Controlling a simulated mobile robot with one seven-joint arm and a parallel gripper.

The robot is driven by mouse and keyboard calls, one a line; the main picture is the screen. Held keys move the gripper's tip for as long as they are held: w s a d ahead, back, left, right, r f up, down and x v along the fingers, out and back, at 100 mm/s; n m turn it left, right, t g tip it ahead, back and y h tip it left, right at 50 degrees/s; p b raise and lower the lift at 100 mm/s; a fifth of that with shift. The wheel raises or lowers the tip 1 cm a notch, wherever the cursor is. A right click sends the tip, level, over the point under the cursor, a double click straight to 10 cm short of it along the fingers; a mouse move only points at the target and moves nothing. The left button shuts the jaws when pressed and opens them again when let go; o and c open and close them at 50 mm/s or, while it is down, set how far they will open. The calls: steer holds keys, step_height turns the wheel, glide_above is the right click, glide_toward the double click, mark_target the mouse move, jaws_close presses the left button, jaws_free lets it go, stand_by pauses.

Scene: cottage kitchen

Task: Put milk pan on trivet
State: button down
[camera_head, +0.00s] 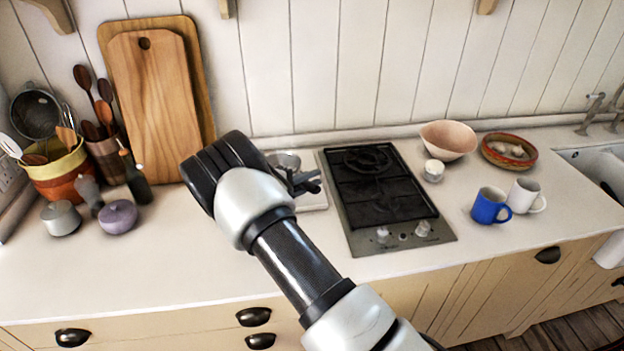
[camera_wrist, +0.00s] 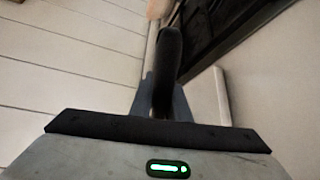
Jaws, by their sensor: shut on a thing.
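The milk pan (camera_head: 284,160) is a small metal pan, mostly hidden behind my arm in the head view. My gripper (camera_head: 303,182) is shut on the milk pan, at its handle side as far as I can see. A pale flat slab (camera_head: 314,200), which looks like the trivet, lies on the counter just left of the hob. The pan is at or above the slab's back part; I cannot tell if they touch. In the wrist view a dark upright shape (camera_wrist: 167,65) stands in front of my gripper, and the pan bowl cannot be made out.
The black gas hob (camera_head: 383,195) is just right of the slab. A pink bowl (camera_head: 448,140), a blue mug (camera_head: 490,206) and a white mug (camera_head: 525,196) stand farther right. Cutting boards (camera_head: 155,105) lean on the wall at left.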

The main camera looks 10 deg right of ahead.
steer(key=shift+f, duration=0.15)
steer(key=c, duration=1.7)
jaws_free()
